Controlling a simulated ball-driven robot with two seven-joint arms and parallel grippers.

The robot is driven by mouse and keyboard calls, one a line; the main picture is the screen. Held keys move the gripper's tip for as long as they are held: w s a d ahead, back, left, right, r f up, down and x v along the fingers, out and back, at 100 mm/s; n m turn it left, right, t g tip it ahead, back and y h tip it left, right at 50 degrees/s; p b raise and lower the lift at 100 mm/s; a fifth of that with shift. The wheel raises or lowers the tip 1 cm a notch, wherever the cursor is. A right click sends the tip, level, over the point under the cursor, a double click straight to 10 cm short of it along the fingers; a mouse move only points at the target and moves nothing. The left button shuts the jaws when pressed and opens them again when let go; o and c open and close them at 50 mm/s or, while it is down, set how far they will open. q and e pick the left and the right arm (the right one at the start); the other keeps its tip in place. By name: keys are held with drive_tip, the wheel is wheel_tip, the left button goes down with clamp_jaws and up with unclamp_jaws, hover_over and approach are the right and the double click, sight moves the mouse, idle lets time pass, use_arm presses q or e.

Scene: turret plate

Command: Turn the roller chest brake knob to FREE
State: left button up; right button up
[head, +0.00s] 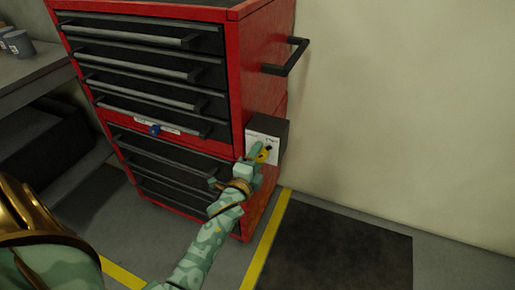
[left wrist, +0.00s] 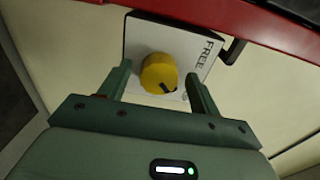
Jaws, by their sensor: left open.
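The red roller chest (head: 262,60) stands against the wall, with black drawers. A brake box with a white plate (left wrist: 190,37) is mounted on its side. The yellow brake knob (left wrist: 157,70) sits on this plate and has a black mark pointing to the lower right in the left wrist view. The word FREE is printed along the plate's right side. In the head view the knob (head: 264,156) is partly hidden by my left gripper (head: 255,158). My left gripper is open, with one finger on either side of the knob; contact cannot be told. My right gripper is not in view.
A black side handle (head: 288,56) sticks out of the chest above the brake box. A grey bench (head: 35,65) with cups stands at the left. A dark mat (head: 335,250) and yellow floor lines lie at the lower right; the floor there is clear.

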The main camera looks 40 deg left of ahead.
use_arm(q)
drive_tip(key=shift+w, duration=0.2)
drive_tip(key=shift+r, duration=0.1)
drive_tip(key=shift+c, duration=0.6)
drive_tip(key=c, duration=0.9)
drive_tip(key=shift+o, duration=0.2)
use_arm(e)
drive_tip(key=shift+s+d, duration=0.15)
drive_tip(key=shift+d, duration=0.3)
